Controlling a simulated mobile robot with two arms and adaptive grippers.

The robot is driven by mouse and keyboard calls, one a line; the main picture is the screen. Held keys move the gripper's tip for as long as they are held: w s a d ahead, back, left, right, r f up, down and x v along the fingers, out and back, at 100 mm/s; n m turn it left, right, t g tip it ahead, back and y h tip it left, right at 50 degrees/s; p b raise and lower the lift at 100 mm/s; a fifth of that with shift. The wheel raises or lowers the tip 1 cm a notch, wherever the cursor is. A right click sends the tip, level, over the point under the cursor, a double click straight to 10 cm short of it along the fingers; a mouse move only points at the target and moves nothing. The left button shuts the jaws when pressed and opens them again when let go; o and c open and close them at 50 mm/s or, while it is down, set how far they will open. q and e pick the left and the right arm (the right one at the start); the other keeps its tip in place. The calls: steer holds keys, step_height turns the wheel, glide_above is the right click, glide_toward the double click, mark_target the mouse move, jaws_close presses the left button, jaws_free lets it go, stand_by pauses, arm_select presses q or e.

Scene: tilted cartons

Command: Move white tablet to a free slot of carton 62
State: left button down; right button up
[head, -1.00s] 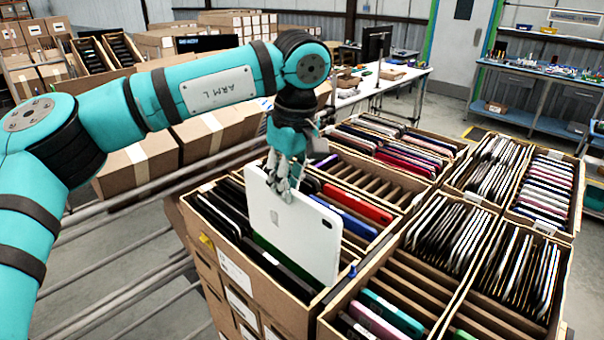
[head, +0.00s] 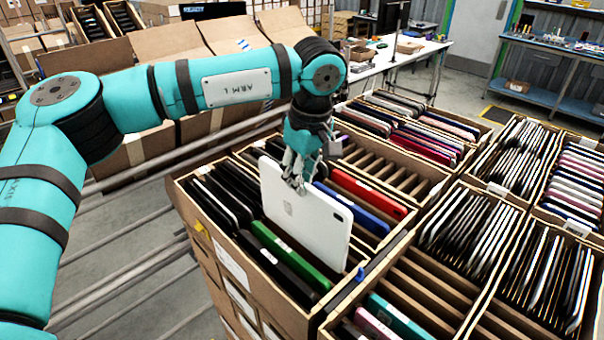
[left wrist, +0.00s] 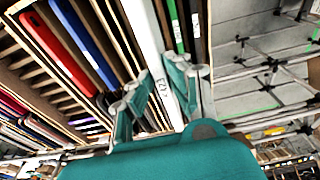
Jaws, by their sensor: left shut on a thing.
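The white tablet (head: 310,225) hangs upright and slightly tilted from my left gripper (head: 302,172), which is shut on its upper edge. The tablet is over the near-left carton (head: 262,312), between a green device (head: 288,255) and a blue device (head: 350,212). Its lower edge seems to be at or just above the slots; I cannot tell whether it is inside one. In the left wrist view the tablet (left wrist: 148,35) shows edge-on between my left fingers (left wrist: 160,84). No carton number 62 is readable. My right gripper is not in view.
Empty slots (head: 385,168) show in the carton behind, and more (head: 430,290) in the front-middle carton. Cartons packed with dark devices (head: 470,225) stand to the right. A red device (head: 368,192) is close to the tablet. Metal rails (head: 130,255) run at left.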

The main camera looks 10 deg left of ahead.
arm_select(q)
steer(key=shift+f+b, duration=0.4)
steer(key=shift+f, duration=0.35)
steer(key=b, duration=0.4)
glide_above(302, 236)
steer(key=w, duration=0.1)
steer(key=shift+a+f, duration=0.15)
steer(key=shift+f, duration=2.7)
steer(key=shift+f+b, duration=3.3)
steer(key=shift+f, duration=0.9)
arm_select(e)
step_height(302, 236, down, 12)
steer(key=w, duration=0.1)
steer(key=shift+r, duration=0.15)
arm_select(q)
steer(key=shift+f+b, duration=0.25)
steer(key=shift+b, duration=0.05)
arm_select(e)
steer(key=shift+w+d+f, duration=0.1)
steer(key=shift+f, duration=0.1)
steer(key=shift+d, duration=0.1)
arm_select(q)
steer(key=c, duration=1.2)
jaws_free()
